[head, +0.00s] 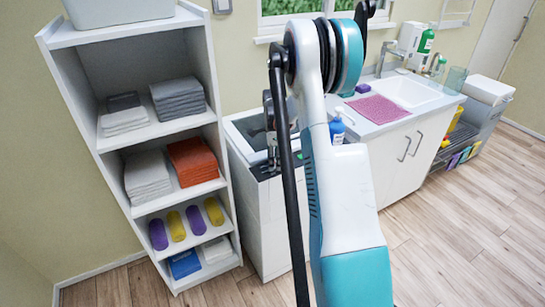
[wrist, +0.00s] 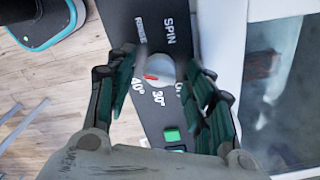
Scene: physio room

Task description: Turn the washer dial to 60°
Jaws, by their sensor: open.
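The washer dial (wrist: 162,68) is a small grey-white knob with a red pointer mark on the dark control panel (wrist: 150,20). The mark points to the lower left, roughly toward the 40° label. RINSE, SPIN, 40° and 30° are readable; I cannot see a 60° label, and my left finger covers part of the panel. My gripper (wrist: 159,62) is open, one finger on each side of the dial; contact is unclear. In the head view the washer (head: 245,135) stands between shelf and counter, and my arm hides its dial.
Green-lit and other buttons (wrist: 172,136) lie near the dial. The white shelf (head: 75,110) with towels and rolls stands close left of the washer. The sink counter (head: 385,125) with a pink mat is at right. A blue bottle (head: 337,130) stands beside my arm. The wooden floor (head: 450,240) is clear at right.

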